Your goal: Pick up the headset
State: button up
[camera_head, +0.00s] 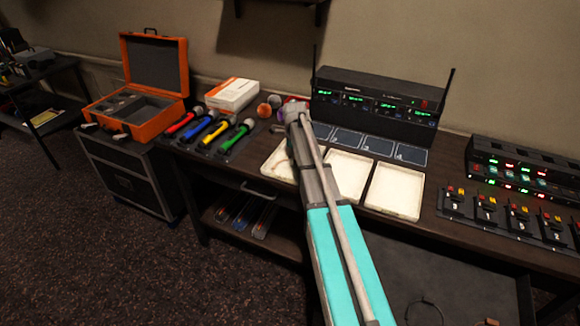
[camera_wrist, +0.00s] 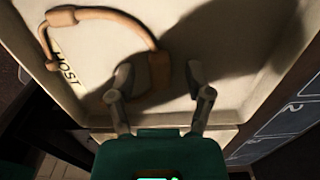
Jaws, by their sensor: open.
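The headset (camera_wrist: 159,70), a thin tan curved band with thicker ends, lies in a cream tray (camera_wrist: 110,45) in the wrist view. My gripper (camera_wrist: 158,82) is open over the tray. The headset's right end shows between the fingertips, nearer the left finger; I cannot tell whether they touch. The band extends to the left, outside the fingers. In the head view my arm covers part of the leftmost tray (camera_head: 270,164), and my gripper's fingers are hard to make out there.
Two more cream trays (camera_head: 394,192) stand to the right. A black receiver rack (camera_head: 375,105) with antennas stands behind, with dark panels before it. Coloured microphones (camera_head: 215,130), a white box (camera_head: 233,94) and an orange case (camera_head: 154,75) are to the left.

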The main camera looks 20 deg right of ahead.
jog(key=shift+c, duration=0.3)
grip_shut()
jog(key=shift+r, duration=0.2)
dwell(0.4)
notch_tip(320, 180, up, 3)
jog(key=p, duration=0.3)
jog(key=s+d+r+p, duration=0.2)
jog(key=s+r+p, duration=0.3)
jog(key=s, duration=0.1)
jog(key=s+d+r+p, duration=0.2)
jog(key=s+r+p, duration=0.2)
jog(key=s, duration=0.3)
jog(key=shift+d+r+p, duration=0.35)
jog(key=shift+p, duration=0.15)
jog(key=shift+s, duration=0.1)
